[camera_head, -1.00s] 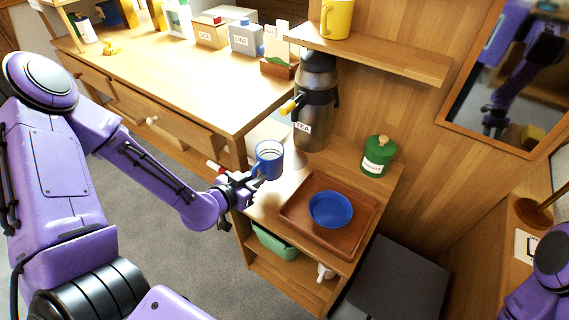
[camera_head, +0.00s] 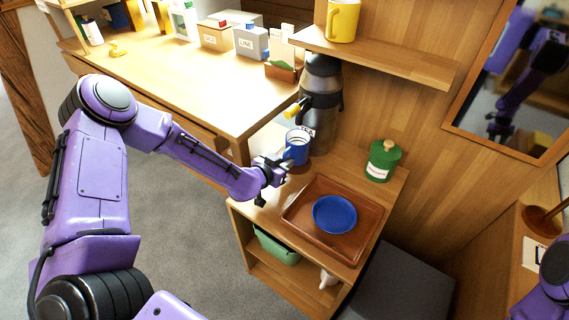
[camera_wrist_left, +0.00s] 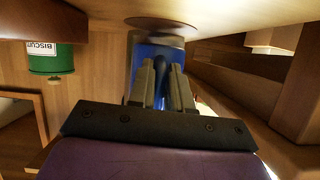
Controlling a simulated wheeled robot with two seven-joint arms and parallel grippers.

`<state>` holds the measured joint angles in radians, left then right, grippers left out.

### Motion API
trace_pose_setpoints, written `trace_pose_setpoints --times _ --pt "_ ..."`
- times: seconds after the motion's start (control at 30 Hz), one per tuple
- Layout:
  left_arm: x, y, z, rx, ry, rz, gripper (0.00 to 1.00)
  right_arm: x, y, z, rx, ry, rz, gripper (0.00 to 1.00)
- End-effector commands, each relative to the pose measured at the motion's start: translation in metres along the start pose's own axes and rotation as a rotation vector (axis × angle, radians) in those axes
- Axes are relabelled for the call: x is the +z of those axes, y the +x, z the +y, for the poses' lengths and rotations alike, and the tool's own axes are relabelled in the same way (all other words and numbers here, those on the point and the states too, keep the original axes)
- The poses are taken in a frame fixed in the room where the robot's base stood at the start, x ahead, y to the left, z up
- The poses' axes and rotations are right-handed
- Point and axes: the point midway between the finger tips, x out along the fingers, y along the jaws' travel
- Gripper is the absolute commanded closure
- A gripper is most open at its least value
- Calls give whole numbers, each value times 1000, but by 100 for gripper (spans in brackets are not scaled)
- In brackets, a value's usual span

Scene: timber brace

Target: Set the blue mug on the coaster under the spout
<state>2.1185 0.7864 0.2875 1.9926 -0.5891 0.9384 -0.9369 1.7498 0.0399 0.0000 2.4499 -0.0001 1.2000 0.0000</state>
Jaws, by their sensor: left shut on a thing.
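The blue mug (camera_head: 297,147) is upright beneath the yellow spout (camera_head: 292,111) of the dark tea urn (camera_head: 322,100). My left gripper (camera_head: 281,163) is shut on the mug's handle, from the left side. In the left wrist view, the fingers (camera_wrist_left: 163,85) close around the handle and the mug body (camera_wrist_left: 150,52) is beyond them. The round brown coaster (camera_wrist_left: 162,24) shows at the mug's base in that inverted view. I cannot tell whether mug and coaster touch. My right gripper is outside the views.
A brown tray with a blue bowl (camera_head: 334,214) is right of the mug. A green biscuit tin (camera_head: 383,161) stands behind it. A shelf (camera_head: 380,58) with a yellow mug (camera_head: 342,20) overhangs the urn. The desk edge is close on the left.

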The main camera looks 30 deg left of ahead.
Motion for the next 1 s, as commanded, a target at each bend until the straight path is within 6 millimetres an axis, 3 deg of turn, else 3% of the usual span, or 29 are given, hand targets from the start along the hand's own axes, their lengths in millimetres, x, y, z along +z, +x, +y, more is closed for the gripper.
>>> trace_pose_setpoints --times 0.67,0.7,0.73,1.0 --pt "9 4 0 -1 0 3 100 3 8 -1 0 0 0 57" --pt "10 4 1 0 1 1 69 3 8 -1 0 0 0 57" --pt "10 4 1 0 1 1 59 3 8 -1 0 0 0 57" --pt "9 4 1 0 1 1 56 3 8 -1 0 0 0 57"
